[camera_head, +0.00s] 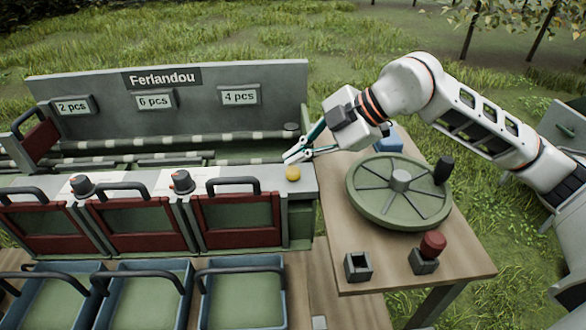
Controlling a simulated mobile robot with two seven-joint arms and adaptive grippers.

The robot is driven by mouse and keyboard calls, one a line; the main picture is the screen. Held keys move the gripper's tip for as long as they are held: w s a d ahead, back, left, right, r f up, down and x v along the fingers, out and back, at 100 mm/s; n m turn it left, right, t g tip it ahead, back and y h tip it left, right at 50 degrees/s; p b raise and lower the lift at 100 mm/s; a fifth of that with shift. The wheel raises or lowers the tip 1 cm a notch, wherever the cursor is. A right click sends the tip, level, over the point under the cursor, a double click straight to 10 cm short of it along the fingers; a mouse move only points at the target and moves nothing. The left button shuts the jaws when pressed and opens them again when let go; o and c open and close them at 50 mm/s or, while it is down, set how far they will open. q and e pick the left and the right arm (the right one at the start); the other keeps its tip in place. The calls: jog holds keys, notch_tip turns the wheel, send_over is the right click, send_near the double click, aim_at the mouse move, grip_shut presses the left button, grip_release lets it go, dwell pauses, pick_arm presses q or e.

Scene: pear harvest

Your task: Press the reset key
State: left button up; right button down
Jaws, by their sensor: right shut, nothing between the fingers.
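A small round yellow button (293,173), which looks like the reset key, sits on the right end of the grey machine's ledge. It bears no label that I can read. My right gripper (289,157) reaches in from the right over the table. It is shut and empty, with its fingertips just behind and above the yellow button. I see a small gap between them, though the depth is hard to judge. My left gripper is not in view.
A wooden table (459,263) on the right bears a green spoked handwheel (395,211), a red knob (432,244), a dark open box (358,267) and a blue object (390,141). On the left are red-framed gates (236,221), black knobs (181,181) and blue bins (242,295).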

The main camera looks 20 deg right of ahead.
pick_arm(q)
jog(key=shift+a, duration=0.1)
pick_arm(e)
jog(key=shift+f, duration=0.15)
dwell(0.4)
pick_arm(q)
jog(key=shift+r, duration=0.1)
pick_arm(e)
jog(key=shift+f, duration=0.25)
jog(key=shift+f, duration=0.5)
dwell(0.8)
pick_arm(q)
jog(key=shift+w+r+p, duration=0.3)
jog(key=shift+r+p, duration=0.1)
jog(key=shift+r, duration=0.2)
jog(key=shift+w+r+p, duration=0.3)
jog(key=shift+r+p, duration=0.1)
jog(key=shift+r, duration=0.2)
pick_arm(e)
jog(key=shift+r, duration=0.9)
